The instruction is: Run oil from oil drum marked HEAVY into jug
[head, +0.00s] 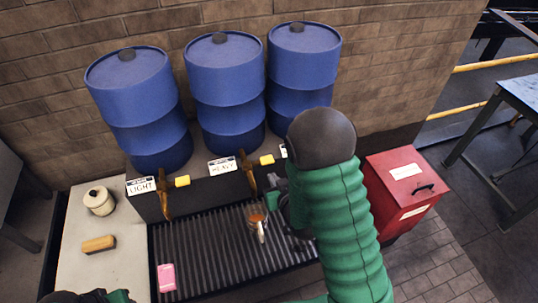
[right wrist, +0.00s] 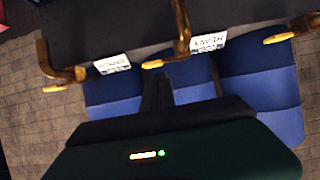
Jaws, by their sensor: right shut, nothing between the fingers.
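The middle blue drum (head: 226,75) stands behind the HEAVY label (head: 222,168). Its brass tap (head: 248,175) has a yellow-tipped lever (head: 267,159) pointing right. A jug (head: 262,232) stands on the ribbed grate below that tap, with orange-brown liquid visible inside. Whether oil is running is unclear. My right gripper (head: 275,197) is shut and empty, close to the tap and above the jug's right side. In the right wrist view, its fingers (right wrist: 157,92) point toward the taps and the HEAVY label (right wrist: 208,42). My left gripper is barely visible at the bottom left edge; its jaws are unclear.
Two more blue drums (head: 135,95) (head: 303,60) flank the middle one. The LIGHT label (head: 141,186) and its tap (head: 163,195) are left. A red box (head: 407,187) stands right. A pink item (head: 166,277) lies on the grate (head: 200,255); a brush (head: 98,244) and pot (head: 99,201) sit left.

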